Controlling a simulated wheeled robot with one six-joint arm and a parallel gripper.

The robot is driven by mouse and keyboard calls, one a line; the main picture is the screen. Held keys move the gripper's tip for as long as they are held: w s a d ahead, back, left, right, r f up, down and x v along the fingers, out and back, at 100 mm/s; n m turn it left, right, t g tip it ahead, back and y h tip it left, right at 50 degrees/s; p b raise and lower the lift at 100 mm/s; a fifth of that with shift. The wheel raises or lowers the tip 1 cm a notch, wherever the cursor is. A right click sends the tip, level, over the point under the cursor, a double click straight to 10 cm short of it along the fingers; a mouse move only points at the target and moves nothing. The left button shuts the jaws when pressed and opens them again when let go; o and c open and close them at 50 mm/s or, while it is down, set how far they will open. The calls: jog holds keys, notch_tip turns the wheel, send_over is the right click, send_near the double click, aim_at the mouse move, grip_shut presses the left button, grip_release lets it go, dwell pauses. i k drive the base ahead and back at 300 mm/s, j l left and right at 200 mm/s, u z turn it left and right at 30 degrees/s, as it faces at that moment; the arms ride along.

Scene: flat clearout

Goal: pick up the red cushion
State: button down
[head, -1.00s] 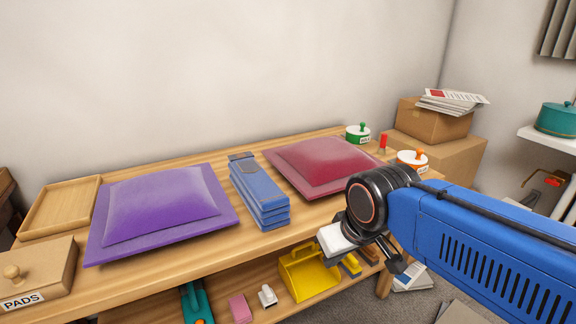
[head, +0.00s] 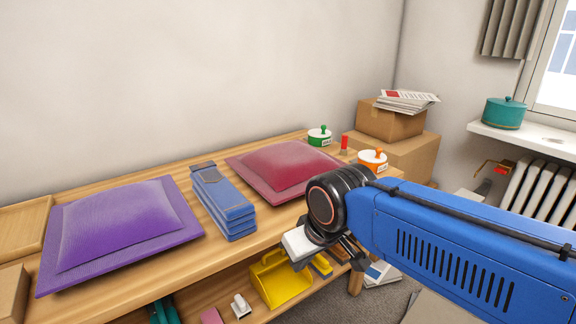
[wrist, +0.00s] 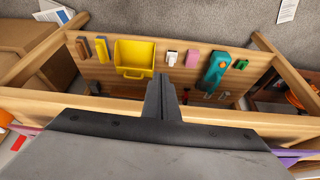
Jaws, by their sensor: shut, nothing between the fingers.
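Only a thin reddish strip shows at that view's left edge.
A yellow dustpan (wrist: 134,56) is on the lower shelf (wrist: 103,74). Cardboard boxes (head: 390,122) stand beyond the table's right end.

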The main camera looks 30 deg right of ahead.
aim_at(281, 172)
jog(key=k+l+z, duration=0.1)
jog(key=l+z, duration=0.35)
jog(key=l, duration=0.4)
jog(key=l+z, duration=0.5)
jog(key=l, duration=0.35)
